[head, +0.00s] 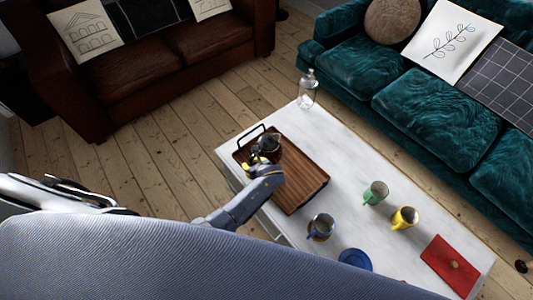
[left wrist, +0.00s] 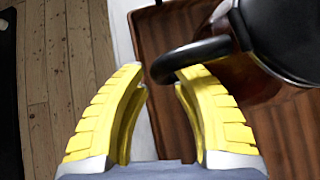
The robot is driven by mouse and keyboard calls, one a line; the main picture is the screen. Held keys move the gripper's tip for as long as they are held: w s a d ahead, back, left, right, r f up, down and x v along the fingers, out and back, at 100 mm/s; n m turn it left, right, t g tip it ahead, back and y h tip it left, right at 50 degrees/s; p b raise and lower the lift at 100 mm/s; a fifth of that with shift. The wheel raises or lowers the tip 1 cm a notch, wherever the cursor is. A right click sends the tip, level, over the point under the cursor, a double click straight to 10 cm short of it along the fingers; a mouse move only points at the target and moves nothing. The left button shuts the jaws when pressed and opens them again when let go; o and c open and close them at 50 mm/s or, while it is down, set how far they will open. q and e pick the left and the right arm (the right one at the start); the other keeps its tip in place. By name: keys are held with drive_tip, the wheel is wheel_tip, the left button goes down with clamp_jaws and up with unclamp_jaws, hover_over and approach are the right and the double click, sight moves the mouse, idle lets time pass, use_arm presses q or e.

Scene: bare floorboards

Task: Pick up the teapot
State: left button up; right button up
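The teapot (head: 268,143), dark with a black handle, stands on the left part of a brown wooden tray (head: 303,181). My left gripper (head: 257,165) is at its near side. In the left wrist view, the yellow fingers are apart, and the teapot's curved black handle (left wrist: 188,59) reaches to the gap between their tips. The black lid and part of the dark body (left wrist: 285,40) show at upper right. I cannot tell whether a finger touches the handle. The gripper partly hides the teapot in the head view. My right gripper is not in view.
The tray is on a white table (head: 345,136). A glass bottle (head: 308,91) stands at the far corner. A green mug (head: 376,193), yellow mug (head: 404,218), blue mug (head: 321,227), blue plate (head: 356,260) and red book (head: 447,262) lie to the right.

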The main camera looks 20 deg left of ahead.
use_arm(q)
clamp_jaws()
drive_tip(key=shift+w+r, duration=0.1)
idle(0.4)
drive_tip(key=shift+r, duration=0.1)
idle(0.3)
